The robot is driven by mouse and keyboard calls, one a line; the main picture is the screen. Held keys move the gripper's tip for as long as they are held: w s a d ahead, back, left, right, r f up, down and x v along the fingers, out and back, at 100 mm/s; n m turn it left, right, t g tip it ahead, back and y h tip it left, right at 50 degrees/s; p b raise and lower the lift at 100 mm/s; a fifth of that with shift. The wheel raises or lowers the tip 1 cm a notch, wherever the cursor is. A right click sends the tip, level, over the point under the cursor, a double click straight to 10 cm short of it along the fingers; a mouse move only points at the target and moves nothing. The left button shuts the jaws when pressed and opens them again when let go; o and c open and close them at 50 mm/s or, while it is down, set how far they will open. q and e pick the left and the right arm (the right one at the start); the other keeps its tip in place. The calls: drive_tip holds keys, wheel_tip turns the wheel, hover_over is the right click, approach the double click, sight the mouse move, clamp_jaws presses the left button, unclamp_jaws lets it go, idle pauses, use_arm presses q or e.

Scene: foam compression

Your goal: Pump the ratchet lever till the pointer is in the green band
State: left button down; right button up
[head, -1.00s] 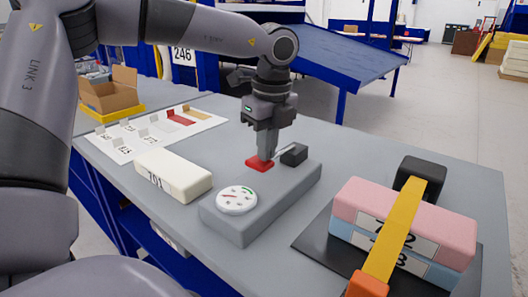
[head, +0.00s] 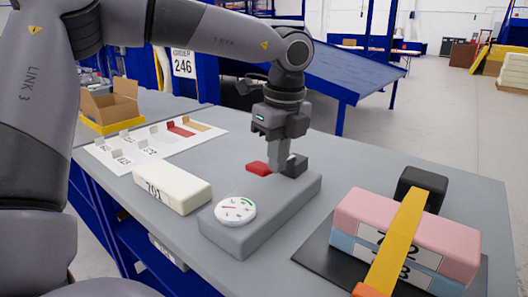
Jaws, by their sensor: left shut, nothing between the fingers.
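A grey block (head: 250,222) on the bench carries a round white dial (head: 235,210). The dial has a green arc at its upper right. A red mark that looks like the pointer lies left of centre, apart from the green. The ratchet lever is not clearly seen, perhaps hidden by the fingers. My right gripper is not in view.
A white foam block (head: 172,187) lies left of the grey block. At right, pink foam (head: 450,235) and blue foam (head: 412,273) are stacked on a dark plate (head: 312,250) under a yellow strap (head: 403,235). A white card (head: 120,163) lies at the back left.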

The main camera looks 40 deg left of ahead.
use_arm(q)
wheel_tip(320, 180, up, 7)
drive_tip(key=shift+d, duration=0.35)
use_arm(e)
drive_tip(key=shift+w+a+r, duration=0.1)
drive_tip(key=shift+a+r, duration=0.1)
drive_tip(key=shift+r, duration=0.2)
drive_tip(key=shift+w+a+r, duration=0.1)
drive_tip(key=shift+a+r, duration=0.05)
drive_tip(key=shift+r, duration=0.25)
use_arm(q)
drive_tip(key=shift+s, duration=0.15)
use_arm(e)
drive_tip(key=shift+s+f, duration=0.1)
